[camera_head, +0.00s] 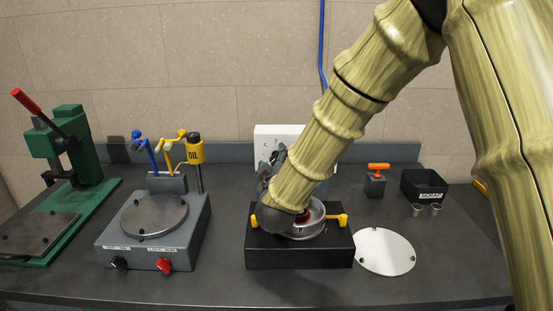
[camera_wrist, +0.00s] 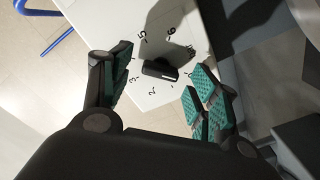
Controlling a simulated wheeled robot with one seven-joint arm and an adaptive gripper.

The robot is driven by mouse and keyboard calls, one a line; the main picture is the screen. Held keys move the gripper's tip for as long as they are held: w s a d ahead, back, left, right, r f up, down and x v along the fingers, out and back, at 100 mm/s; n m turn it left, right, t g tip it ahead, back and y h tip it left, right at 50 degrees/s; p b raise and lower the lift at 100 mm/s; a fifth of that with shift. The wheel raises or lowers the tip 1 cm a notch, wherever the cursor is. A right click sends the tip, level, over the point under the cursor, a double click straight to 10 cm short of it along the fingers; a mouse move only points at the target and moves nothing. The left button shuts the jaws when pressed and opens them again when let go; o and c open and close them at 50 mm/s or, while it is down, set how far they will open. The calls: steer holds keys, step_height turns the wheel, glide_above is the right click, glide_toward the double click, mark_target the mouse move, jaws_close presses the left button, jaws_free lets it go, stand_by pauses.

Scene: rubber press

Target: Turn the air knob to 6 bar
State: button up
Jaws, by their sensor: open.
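The air knob (camera_wrist: 160,69) is a small black bar knob on a white panel (camera_wrist: 175,98) with printed numbers; 2, 3, 5 and 6 show around it. A pale mark shows near its right end, pointing away from the 5 and 6; the exact reading is unclear. My gripper (camera_wrist: 162,62) is open, with a green-padded finger on either side of the knob, and clear gaps show between pads and knob. In the head view the white panel box (camera_head: 268,131) stands at the back, and my arm hides the knob and most of my gripper (camera_head: 270,168).
Below my arm a black base with yellow clamps (camera_head: 270,253) holds a metal ring (camera_head: 318,228). A grey oil station (camera_head: 150,245) and a green press (camera_head: 85,155) stand left. A round plate (camera_head: 385,251), an orange-handled tool (camera_head: 377,182) and a black bin (camera_head: 424,184) lie right.

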steer(key=shift+w, duration=0.55)
steer(key=shift+s, duration=0.1)
steer(key=c, duration=1)
